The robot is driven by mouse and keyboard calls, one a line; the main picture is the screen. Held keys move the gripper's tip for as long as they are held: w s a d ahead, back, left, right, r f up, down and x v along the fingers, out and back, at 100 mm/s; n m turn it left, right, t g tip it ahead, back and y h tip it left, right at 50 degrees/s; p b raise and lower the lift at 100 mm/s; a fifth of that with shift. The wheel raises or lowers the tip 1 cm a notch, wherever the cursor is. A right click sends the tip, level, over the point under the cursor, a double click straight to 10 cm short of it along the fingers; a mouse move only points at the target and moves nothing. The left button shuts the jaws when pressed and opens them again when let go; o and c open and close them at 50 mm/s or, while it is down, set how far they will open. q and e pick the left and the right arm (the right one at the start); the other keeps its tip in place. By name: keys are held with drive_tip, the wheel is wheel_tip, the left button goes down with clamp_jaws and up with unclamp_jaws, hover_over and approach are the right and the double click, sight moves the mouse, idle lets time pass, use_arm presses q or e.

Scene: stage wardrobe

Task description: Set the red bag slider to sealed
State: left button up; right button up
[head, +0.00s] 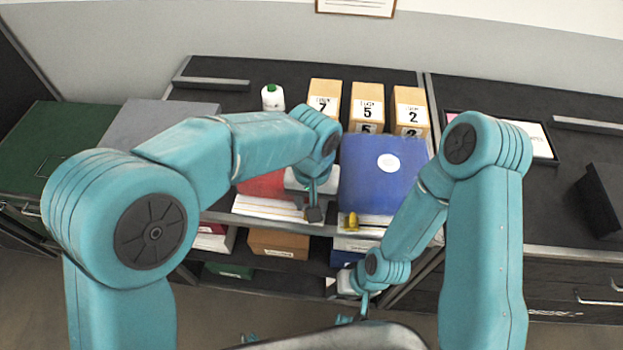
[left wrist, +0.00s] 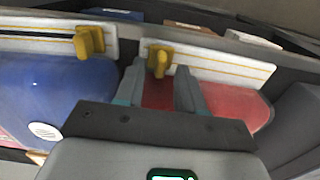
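The red bag (head: 262,186) lies on the dark counter, partly hidden by my left arm in the head view. Its white closure strip (head: 270,209) runs along its front edge. In the left wrist view the red bag (left wrist: 225,102) and strip (left wrist: 225,66) show with a yellow slider (left wrist: 160,56) near the strip's left end. My left gripper (left wrist: 160,72) is open, its fingertips on either side of this slider, apart from it as far as I see. The head view shows my left gripper (head: 314,208) hiding that slider. My right gripper (head: 349,319) is low at the front; its fingers are unclear.
A blue bag (head: 378,178) with its own yellow slider (head: 351,221) lies close to the right. Numbered boxes (head: 367,107) and a white bottle (head: 272,97) stand behind. Shelves with boxes (head: 278,244) lie below the counter edge. A black tray (head: 541,150) sits far right.

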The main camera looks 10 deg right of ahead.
use_arm(q)
wheel_tip(320, 180, up, 15)
drive_tip(key=shift+r+p, duration=0.15)
drive_tip(key=shift+p, duration=0.15)
idle(0.5)
